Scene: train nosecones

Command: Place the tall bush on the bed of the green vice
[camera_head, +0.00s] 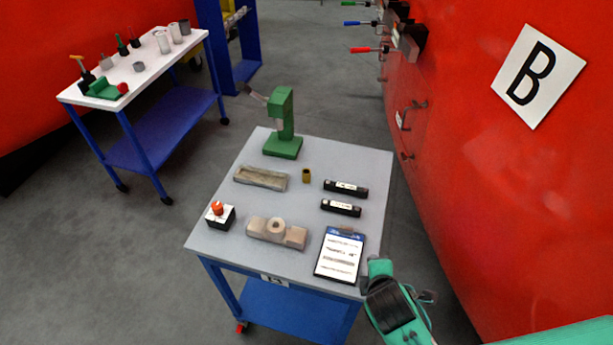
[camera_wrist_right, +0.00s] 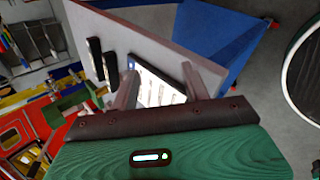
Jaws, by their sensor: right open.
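The green vice (camera_head: 103,89), with a red round part at its right end, sits at the front of the white-topped trolley at upper left. Several pale grey cylinders stand at that trolley's back: one bush (camera_head: 162,42) and others beside it. A shorter grey ring (camera_head: 139,67) stands nearer the vice. I cannot tell for sure which is the tall bush. A small brass bush (camera_head: 306,176) stands on the near grey table. My right gripper (camera_wrist_right: 160,74) is open and empty by that table's front right corner, far from the vice. My left gripper is out of view.
The grey table (camera_head: 215,225) carries a green press (camera_head: 283,130), a tray (camera_head: 261,178), a tan block (camera_head: 276,231), a red-button box (camera_head: 220,216), two black bars and a clipboard (camera_head: 340,255). A red wall (camera_head: 470,150) stands at right. Open floor lies between table and trolley.

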